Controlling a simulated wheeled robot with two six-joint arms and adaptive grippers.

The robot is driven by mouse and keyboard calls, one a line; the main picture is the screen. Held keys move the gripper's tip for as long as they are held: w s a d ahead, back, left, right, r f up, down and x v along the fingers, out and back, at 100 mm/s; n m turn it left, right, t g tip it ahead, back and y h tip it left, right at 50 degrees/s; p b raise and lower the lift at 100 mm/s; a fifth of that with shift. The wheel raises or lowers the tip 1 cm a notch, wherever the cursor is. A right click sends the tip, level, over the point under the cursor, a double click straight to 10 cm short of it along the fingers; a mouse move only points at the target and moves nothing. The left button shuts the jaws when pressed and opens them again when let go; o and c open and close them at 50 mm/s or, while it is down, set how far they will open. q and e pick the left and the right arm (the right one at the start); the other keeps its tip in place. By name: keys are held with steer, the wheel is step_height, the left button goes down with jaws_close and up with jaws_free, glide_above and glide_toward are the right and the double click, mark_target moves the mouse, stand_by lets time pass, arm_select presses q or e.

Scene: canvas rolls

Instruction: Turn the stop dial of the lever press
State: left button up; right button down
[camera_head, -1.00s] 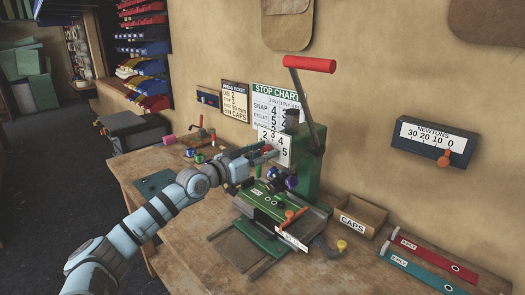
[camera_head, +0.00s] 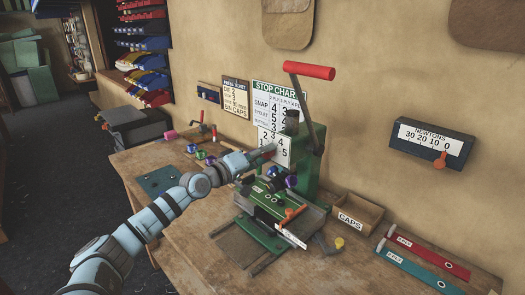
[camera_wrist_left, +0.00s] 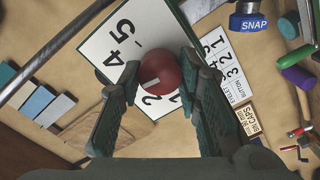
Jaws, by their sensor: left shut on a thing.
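The green lever press (camera_head: 308,170) stands on the bench with its red-handled lever (camera_head: 309,70) raised. Its white number plate (camera_head: 283,153) faces my left arm and also shows in the wrist view (camera_wrist_left: 107,38). The stop dial is a round red knob (camera_wrist_left: 168,72) with a white mark, in front of this plate. My left gripper (camera_head: 262,155) is at the plate, its fingers on both sides of the knob and shut on it. In the wrist view, the left gripper (camera_wrist_left: 162,85) covers part of the numbers. My right gripper is not in view.
A stop chart (camera_head: 277,86) and a press ticket (camera_head: 235,98) are on the wall. The CAPS box (camera_head: 372,222) and red and teal strips (camera_head: 415,270) lie right of the press. A newtons gauge (camera_head: 432,143) is on the wall. Coloured-top tools sit below the dial.

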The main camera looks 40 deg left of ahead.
arm_select(q)
steer(key=shift+r+n, duration=0.15)
steer(key=shift+n, duration=0.65)
steer(key=o, duration=0.9)
steer(key=shift+c, duration=0.2)
steer(key=shift+o, duration=1.4)
steer(key=shift+w, duration=0.1)
